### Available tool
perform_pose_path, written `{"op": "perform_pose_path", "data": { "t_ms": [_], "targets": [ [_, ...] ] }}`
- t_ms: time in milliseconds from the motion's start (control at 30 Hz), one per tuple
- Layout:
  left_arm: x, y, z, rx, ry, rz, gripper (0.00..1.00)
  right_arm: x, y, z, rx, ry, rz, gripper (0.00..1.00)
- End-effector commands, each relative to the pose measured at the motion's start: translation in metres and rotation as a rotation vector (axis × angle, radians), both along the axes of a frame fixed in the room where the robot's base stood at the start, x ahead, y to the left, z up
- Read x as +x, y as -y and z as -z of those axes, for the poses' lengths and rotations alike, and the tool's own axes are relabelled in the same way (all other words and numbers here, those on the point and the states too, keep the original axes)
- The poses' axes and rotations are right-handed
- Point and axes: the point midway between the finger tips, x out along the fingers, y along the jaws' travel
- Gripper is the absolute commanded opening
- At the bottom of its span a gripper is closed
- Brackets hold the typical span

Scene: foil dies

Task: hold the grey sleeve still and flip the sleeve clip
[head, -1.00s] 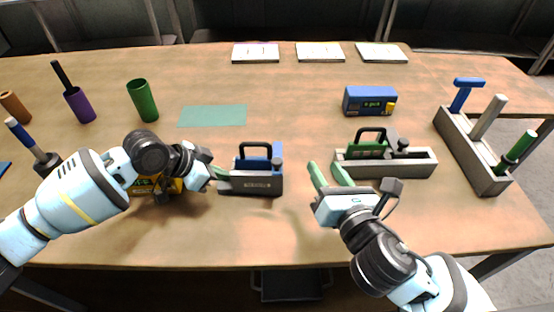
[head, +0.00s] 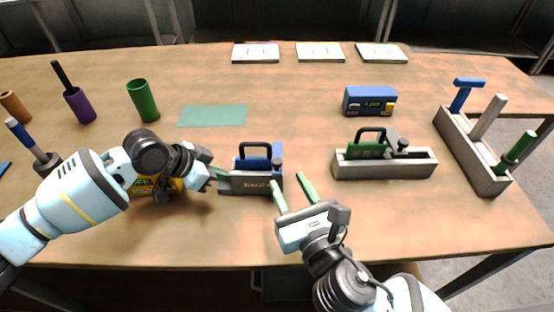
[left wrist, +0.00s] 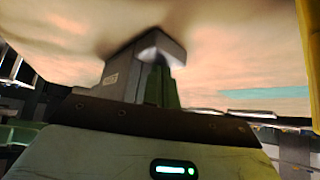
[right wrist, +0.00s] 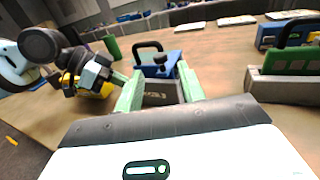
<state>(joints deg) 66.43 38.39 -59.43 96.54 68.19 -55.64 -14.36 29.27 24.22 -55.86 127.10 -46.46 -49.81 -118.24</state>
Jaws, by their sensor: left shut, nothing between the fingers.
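The dark grey sleeve (head: 243,186) lies on the table, with a blue block (head: 262,163) and black handle in it.
A lighter grey holder with a green block (head: 385,166) stands to the right, and a long rack (head: 470,150) beyond it. A blue box (head: 369,101) sits behind. A yellow object (head: 150,184) is partly hidden under my left arm. The table front is clear.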

Motion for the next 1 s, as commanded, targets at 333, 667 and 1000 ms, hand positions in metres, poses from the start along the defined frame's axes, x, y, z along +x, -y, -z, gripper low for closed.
{"op": "perform_pose_path", "data": {
  "t_ms": [333, 667, 1000],
  "targets": [
    [-0.004, -0.001, 0.008, 0.009, -0.015, 0.002, 0.0, 0.055, -0.019, 0.001, 0.0, -0.002, 0.001, 0.39],
    [-0.004, -0.001, 0.008, 0.009, -0.015, 0.002, 0.0, 0.069, -0.024, 0.001, 0.001, -0.003, -0.001, 0.39],
    [-0.004, -0.001, 0.008, 0.009, -0.015, 0.002, 0.0, 0.069, -0.024, 0.001, 0.001, -0.003, -0.001, 0.18]
  ]
}}
